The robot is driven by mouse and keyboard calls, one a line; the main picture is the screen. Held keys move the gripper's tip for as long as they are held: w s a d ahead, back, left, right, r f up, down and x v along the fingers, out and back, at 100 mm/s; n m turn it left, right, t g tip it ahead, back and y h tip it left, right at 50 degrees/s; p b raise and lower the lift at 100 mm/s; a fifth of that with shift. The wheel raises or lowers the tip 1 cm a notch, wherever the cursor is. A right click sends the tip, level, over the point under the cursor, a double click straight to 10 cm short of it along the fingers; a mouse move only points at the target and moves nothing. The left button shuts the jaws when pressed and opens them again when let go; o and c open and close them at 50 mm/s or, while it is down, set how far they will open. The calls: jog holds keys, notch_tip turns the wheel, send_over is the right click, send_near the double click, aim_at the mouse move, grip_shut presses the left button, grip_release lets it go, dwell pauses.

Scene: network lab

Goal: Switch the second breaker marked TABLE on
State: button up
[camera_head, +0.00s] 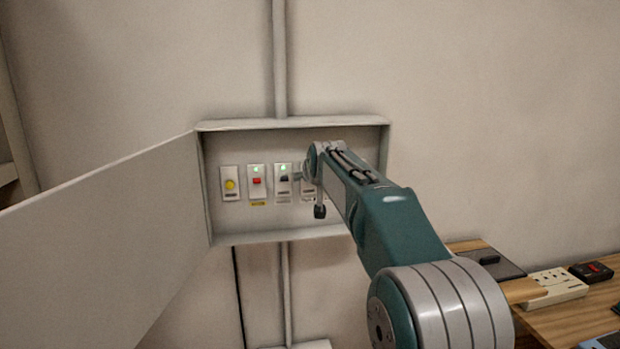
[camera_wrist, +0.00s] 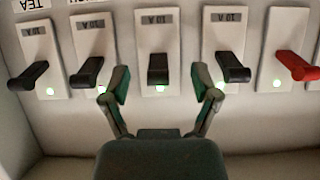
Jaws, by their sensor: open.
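The breakers sit in a row in an open wall box (camera_head: 290,124). In the wrist view, which looks upside down, a black-levered breaker (camera_wrist: 158,68) stands between my open fingers. Black-levered breakers flank it on the left (camera_wrist: 88,70) and right (camera_wrist: 232,67). Each of these has a lit green lamp. No label reading TABLE is legible, so I cannot tell which breaker is so marked. My gripper (camera_wrist: 160,95) is open and empty, its fingers around the middle lever's sides with gaps visible. In the head view my arm hides the right-hand breakers.
A red-levered breaker (camera_wrist: 297,66) is at the wrist view's right; it also shows in the head view (camera_head: 256,181), beside a yellow button (camera_head: 230,184). The box door (camera_head: 110,240) stands open at left. A wooden table (camera_head: 570,318) with devices is at lower right.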

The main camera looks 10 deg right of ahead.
jog(key=v, duration=1.1)
jog(key=shift+s, duration=0.4)
jog(key=shift+r, duration=0.1)
